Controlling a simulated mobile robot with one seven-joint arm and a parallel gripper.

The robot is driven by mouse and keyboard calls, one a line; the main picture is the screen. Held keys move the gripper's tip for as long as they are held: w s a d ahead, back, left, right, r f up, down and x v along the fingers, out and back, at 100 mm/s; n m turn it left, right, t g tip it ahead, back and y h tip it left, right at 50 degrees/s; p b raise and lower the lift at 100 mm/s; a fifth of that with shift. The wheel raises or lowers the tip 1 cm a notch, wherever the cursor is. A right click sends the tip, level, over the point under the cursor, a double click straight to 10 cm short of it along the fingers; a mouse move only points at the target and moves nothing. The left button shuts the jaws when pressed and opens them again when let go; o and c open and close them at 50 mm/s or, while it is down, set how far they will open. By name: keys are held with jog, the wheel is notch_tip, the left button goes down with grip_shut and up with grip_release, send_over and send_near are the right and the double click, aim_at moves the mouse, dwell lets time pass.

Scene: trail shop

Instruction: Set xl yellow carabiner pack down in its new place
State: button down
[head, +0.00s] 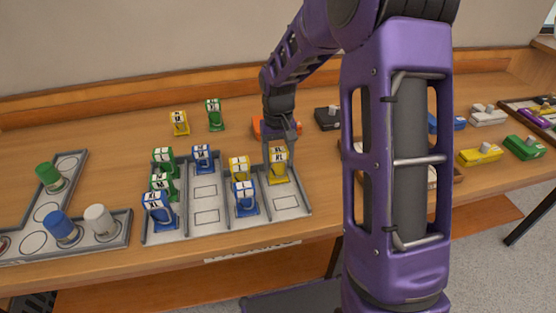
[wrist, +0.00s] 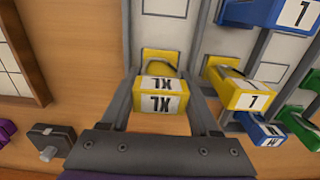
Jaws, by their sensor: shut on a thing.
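The yellow XL carabiner pack (head: 278,165) is upright between the fingers of my gripper (head: 279,150), at the back part of the rightmost lane of the grey divided tray (head: 293,213). In the wrist view the pack (wrist: 160,99) shows its XL label, and my gripper (wrist: 161,88) has one finger on each side of it. My gripper is shut on it. The pack's base appears within the lane; I cannot tell whether it touches the tray floor. The front of that lane looks empty.
The neighbouring lane holds a yellow pack (head: 238,169) and a blue pack (head: 244,197). Another blue pack (head: 202,157) stands in the lane beyond. Yellow (head: 179,123) and green (head: 214,114) packs stand behind the tray. An orange item (head: 262,127) is close behind my gripper.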

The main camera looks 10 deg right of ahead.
jog(key=shift+f, duration=0.1)
jog(key=shift+c, duration=0.6)
grip_release()
notch_tip(320, 180, up, 12)
jog(key=shift+r+p, duration=0.2)
jog(key=shift+p, duration=0.9)
